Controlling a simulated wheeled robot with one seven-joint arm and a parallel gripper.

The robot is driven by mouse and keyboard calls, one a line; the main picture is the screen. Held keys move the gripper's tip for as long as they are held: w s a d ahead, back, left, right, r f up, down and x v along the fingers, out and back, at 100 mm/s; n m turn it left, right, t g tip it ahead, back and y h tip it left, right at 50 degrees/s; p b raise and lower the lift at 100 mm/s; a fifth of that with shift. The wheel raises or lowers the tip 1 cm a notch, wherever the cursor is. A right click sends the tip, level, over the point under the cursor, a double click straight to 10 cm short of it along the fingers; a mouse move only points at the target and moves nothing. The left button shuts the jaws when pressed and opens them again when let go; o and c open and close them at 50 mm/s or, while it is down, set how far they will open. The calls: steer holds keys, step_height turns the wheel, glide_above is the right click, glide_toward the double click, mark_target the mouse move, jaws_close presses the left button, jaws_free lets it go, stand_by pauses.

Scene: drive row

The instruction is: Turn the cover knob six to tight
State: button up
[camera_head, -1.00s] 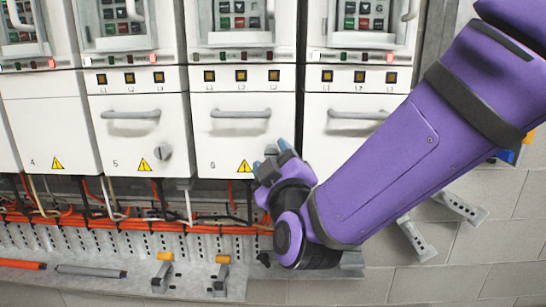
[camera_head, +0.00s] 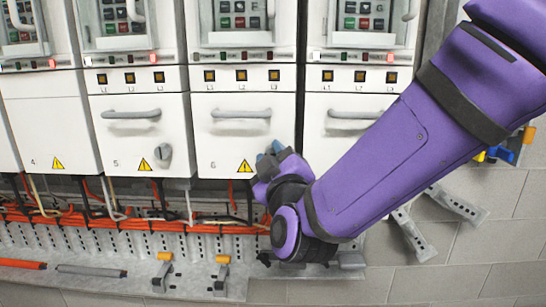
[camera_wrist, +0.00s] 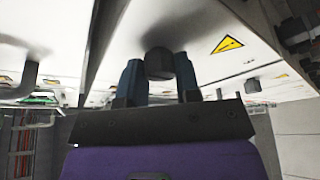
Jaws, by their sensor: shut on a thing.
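Cover six (camera_head: 225,145) is a white panel with a grey handle (camera_head: 241,114), the number 6 and a yellow warning triangle (camera_head: 245,166). My gripper (camera_head: 270,152) is at its lower right, where its own hand hides the knob in the head view. In the wrist view the dark knob (camera_wrist: 159,62) sits between the two blue fingers, which are shut on it from both sides. The exact angle of the knob cannot be told.
Cover five (camera_head: 130,135) to the left has its own grey knob (camera_head: 164,155). Orange cables (camera_head: 130,222) and a perforated metal rail (camera_head: 120,240) run below the covers. Loose tools (camera_head: 165,272) lie on the lower ledge. My purple arm crosses the right side.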

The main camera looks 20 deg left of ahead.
steer(key=shift+m, duration=0.3)
steer(key=shift+s+a+m+t+h, duration=0.1)
steer(key=shift+m+t+h, duration=0.4)
steer(key=shift+m+h, duration=2.2)
steer(key=shift+w+a+m+t+h, duration=0.1)
steer(key=shift+m+t+h, duration=0.5)
steer(key=shift+m, duration=3.95)
steer(key=shift+s+a+m+t+h, duration=0.1)
steer(key=shift+m+t+h, duration=0.3)
steer(key=shift+m+h, duration=2.35)
steer(key=shift+m+y, duration=0.75)
steer(key=shift+m, duration=0.45)
steer(key=o, duration=0.9)
